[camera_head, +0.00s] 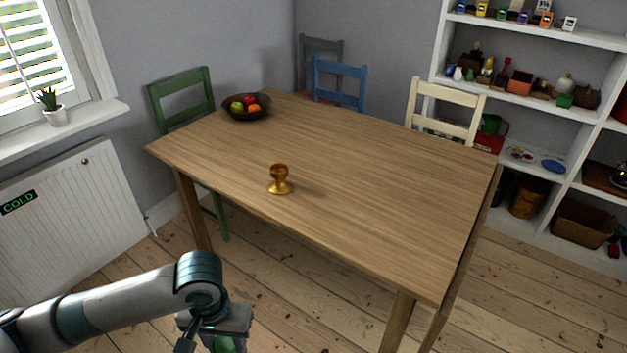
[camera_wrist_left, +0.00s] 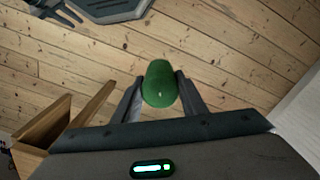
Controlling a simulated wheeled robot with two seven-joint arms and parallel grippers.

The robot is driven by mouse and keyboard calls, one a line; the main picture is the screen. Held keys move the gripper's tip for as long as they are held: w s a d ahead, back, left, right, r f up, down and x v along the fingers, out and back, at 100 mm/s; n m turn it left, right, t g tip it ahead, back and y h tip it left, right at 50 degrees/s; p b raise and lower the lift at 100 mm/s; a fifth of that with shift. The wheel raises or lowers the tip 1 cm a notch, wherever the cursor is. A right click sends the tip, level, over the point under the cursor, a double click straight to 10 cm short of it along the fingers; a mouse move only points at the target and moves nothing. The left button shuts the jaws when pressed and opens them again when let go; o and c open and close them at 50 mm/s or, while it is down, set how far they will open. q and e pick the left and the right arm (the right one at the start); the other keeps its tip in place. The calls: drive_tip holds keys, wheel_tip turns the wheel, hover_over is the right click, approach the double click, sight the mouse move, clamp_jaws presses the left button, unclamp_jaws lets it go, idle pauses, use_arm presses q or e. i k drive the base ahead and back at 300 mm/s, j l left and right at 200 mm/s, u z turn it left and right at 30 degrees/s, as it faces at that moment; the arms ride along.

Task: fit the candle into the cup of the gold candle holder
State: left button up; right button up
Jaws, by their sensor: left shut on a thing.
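The gold candle holder (camera_head: 280,180) stands upright on the wooden table (camera_head: 370,190), near its front left edge. My left gripper (camera_wrist_left: 160,90) is shut on a green candle (camera_wrist_left: 160,82), which sits between its two fingers in the left wrist view. In the head view the green candle (camera_head: 226,344) shows only in part at the bottom edge, below my left wrist. The gripper is in front of the table and lower than its top, well apart from the holder. My right gripper is in neither view.
A bowl of fruit (camera_head: 247,107) stands at the table's far left corner. A green chair (camera_head: 181,98), a blue chair (camera_head: 338,80) and a cream chair (camera_head: 445,108) stand around the table. The tabletop around the holder is clear.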

sight(280, 178)
drive_tip(key=z, duration=0.7)
drive_tip(key=i+u, duration=0.2)
drive_tip(key=u, duration=0.2)
drive_tip(key=i+u, duration=0.15)
drive_tip(key=u, duration=0.3)
drive_tip(key=i+j+u, duration=0.1)
drive_tip(key=u, duration=0.35)
drive_tip(key=i+u, duration=0.15)
drive_tip(key=u, duration=0.3)
drive_tip(key=i+u, duration=1)
drive_tip(key=i, duration=0.75)
drive_tip(key=i+u, duration=0.35)
drive_tip(key=i, duration=0.15)
drive_tip(key=i+l+u, duration=0.1)
drive_tip(key=i+u, duration=0.25)
drive_tip(key=i+z, duration=0.15)
drive_tip(key=z, duration=1.2)
